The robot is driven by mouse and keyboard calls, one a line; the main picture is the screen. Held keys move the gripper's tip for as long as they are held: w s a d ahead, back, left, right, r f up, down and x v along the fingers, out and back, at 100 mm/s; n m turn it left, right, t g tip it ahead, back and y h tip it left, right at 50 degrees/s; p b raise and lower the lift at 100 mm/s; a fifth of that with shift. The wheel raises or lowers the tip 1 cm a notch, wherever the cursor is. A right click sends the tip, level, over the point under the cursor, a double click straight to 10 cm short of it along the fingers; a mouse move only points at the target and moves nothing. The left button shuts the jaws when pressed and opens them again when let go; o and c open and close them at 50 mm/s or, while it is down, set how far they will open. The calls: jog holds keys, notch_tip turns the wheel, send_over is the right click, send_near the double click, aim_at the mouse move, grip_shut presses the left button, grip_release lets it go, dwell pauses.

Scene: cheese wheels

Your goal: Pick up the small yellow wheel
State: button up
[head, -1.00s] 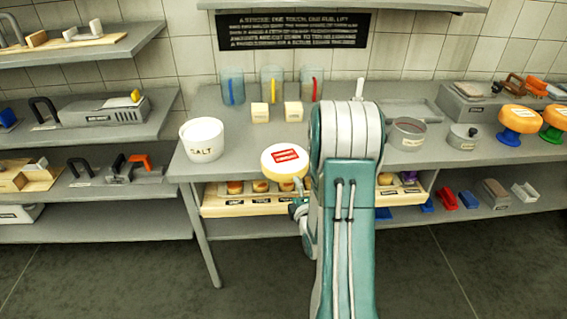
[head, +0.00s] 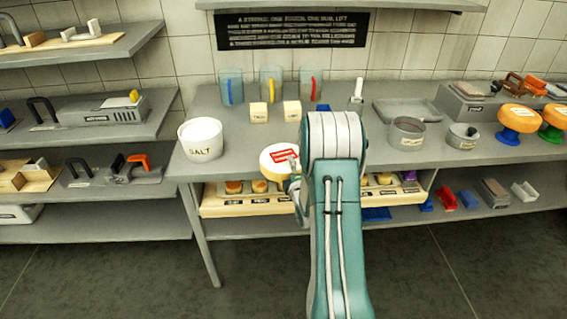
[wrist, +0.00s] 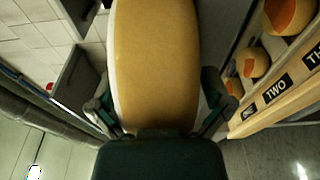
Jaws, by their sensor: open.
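A yellow wheel with a pale top and a red label (head: 274,154) sits at the front edge of the grey table. In the wrist view its yellow rim (wrist: 155,60) fills the middle, between my two fingers. My gripper (head: 294,168) is at the wheel's right front side. In the wrist view my gripper (wrist: 162,104) is open, with one finger on each side of the rim. I cannot tell whether the fingers touch it. Several smaller yellow-orange wheels (head: 234,187) rest in the tray below, partly hidden by my arm.
The labelled wooden tray (head: 225,208) lies just under the table edge, close to my gripper. A white salt tub (head: 201,139) stands left of the wheel. Two pale blocks (head: 258,112) and several clear jugs (head: 231,88) stand behind. A grey pot (head: 407,133) is to the right.

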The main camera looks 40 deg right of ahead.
jog(key=c, duration=1.2)
jog(key=shift+o, duration=0.2)
jog(key=shift+r, duration=0.1)
jog(key=shift+r, duration=0.1)
